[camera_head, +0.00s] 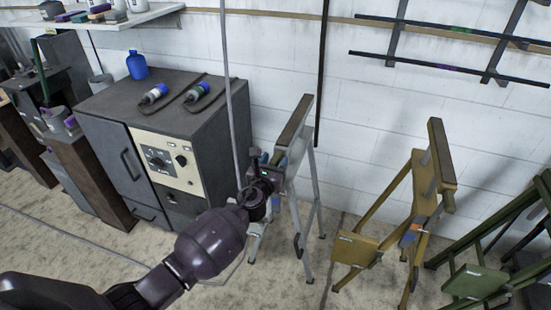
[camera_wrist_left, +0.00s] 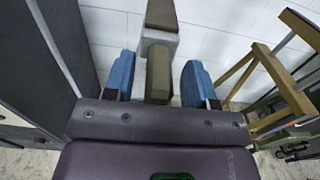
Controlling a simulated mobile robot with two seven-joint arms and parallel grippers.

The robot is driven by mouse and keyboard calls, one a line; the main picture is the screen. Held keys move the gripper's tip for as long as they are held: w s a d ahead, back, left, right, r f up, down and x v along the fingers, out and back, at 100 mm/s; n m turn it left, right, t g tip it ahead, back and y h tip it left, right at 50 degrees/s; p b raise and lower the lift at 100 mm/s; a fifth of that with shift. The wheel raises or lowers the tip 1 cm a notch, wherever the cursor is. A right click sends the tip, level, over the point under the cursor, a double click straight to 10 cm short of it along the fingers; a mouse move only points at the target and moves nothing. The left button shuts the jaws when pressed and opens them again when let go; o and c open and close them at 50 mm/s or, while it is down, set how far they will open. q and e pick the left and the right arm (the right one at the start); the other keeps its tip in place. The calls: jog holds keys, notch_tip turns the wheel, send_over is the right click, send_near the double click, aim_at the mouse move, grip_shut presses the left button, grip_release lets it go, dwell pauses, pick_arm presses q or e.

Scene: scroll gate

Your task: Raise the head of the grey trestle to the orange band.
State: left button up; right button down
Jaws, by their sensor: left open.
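The grey trestle (camera_head: 313,185) stands against the white wall, right of the dark cabinet. Its head (camera_head: 294,122) is a grey piece topped with a brown bar; it also shows at the top of the left wrist view (camera_wrist_left: 160,40). An olive block (camera_wrist_left: 159,74) sits below the head there. My left gripper (camera_head: 272,172) is at the near side of the head. In the left wrist view its blue fingers (camera_wrist_left: 158,82) are open on either side of the olive block, with a gap on each side. I cannot make out an orange band on the grey trestle. My right gripper is not in view.
A yellow trestle (camera_head: 424,190) stands to the right and a green one (camera_head: 490,280) beyond it. The dark cabinet (camera_head: 160,130) with bottles on top is close on the left. A thin grey pole (camera_head: 228,90) rises beside my left gripper. A wall rack (camera_head: 450,62) is at upper right.

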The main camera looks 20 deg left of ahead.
pick_arm(q)
jog(key=s+p, duration=0.1)
jog(key=s, duration=0.8)
jog(key=shift+s+a, duration=0.2)
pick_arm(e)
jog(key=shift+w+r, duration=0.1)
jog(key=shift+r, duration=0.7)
pick_arm(q)
jog(key=shift+r, duration=0.1)
